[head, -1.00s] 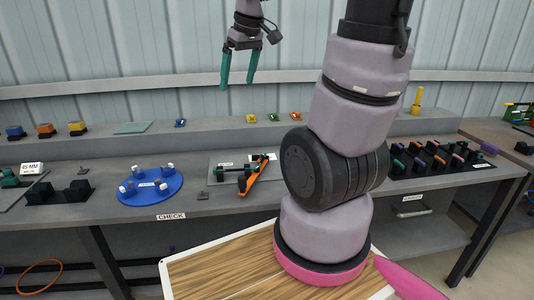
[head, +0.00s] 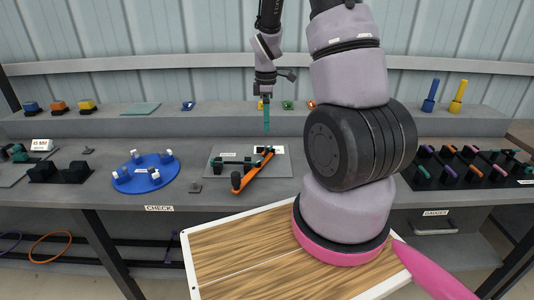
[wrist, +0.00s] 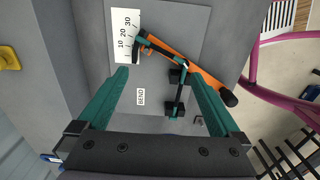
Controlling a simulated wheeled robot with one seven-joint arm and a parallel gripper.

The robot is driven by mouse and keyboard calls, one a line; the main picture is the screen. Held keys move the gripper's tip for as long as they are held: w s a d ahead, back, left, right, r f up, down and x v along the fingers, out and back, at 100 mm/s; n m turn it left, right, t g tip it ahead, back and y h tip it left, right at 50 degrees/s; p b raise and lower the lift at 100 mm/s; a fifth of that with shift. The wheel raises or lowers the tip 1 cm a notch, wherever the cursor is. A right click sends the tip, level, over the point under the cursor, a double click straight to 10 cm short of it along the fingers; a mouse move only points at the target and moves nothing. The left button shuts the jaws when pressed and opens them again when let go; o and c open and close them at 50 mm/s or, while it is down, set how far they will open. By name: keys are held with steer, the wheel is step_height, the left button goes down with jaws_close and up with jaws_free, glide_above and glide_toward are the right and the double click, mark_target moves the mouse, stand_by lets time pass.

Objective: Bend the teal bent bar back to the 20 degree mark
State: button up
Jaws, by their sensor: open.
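The teal bent bar (wrist: 179,92) sits in black blocks on the grey bending plate (wrist: 195,20). Its far part angles away alongside the orange lever (wrist: 198,66), toward the white angle card (wrist: 124,22) marked 10, 20, 30. I cannot tell its exact reading. In the head view the bar (head: 236,162) lies left of the orange lever (head: 255,174), on the grey plate (head: 212,168). My gripper (head: 267,130) hangs above the plate, its teal fingers seen nearly edge-on. In the wrist view my gripper (wrist: 158,75) is open and empty, with the bar and lever below and between its fingers.
A blue disc (head: 125,182) with white pegs stands left of the plate. A black rack (head: 440,178) of coloured pegs is at the right. Small coloured parts line the rear ledge (head: 220,122). A pink hoop (wrist: 256,70) shows in the wrist view.

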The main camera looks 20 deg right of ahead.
step_height(320, 180, down, 4)
steer(key=shift+f, duration=0.1)
stand_by(0.6)
steer(key=s+a+r+m+t, duration=0.1)
steer(key=s+a+r+m, duration=0.15)
steer(key=r, duration=0.65)
steer(key=s+a+r+m+t+y, duration=0.1)
steer(key=s+r+m, duration=0.2)
steer(key=r, duration=0.5)
steer(key=s+a+r+m+t, duration=0.1)
steer(key=s+r+m+t, duration=0.15)
steer(key=r, duration=0.65)
steer(key=s+a+r+m+t, duration=0.1)
steer(key=s+a+r+m, duration=0.1)
steer(key=s+r+m, duration=0.2)
steer(key=s+a+r+m+t+y, duration=0.1)
steer(key=s+r+m, duration=0.2)
steer(key=s, duration=0.6)
steer(key=m, duration=0.2)
steer(key=shift+a+r+m+t, duration=0.3)
steer(key=shift+a+r+t, duration=0.05)
steer(key=shift+a+r, duration=0.05)
